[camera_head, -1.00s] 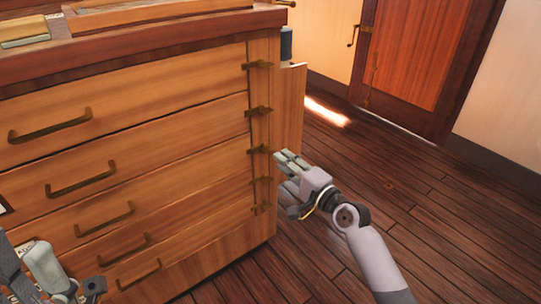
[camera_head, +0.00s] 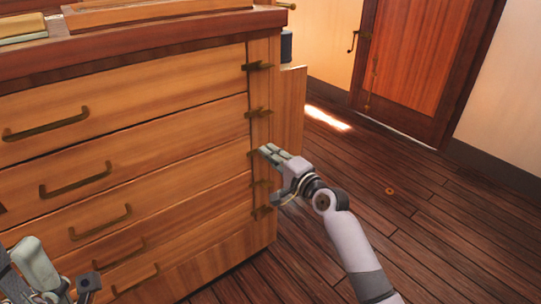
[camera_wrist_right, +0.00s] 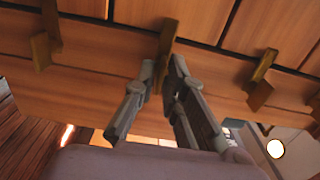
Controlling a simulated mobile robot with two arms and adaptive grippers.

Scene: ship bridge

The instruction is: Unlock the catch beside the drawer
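A column of brass catches runs down the right-hand stile of a wooden chest, beside its drawers (camera_head: 90,139). The upper ones (camera_head: 258,66) lie across the seam at the drawer edges. My right gripper (camera_head: 270,151) is at the middle catch, which it largely hides in the head view. In the right wrist view, this catch (camera_wrist_right: 167,40) reaches down between my two fingertips (camera_wrist_right: 163,72). The fingers stand apart; contact is unclear. Other catches (camera_wrist_right: 45,45) flank it. My left gripper (camera_head: 60,280) is partly in view at the lower left; its finger opening is unclear.
The drawers have brass pull handles (camera_head: 45,124). A wooden panel (camera_head: 291,105) juts out at the chest's right side. Clear plank floor (camera_head: 430,215) lies to the right, with a closed door (camera_head: 425,55) beyond.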

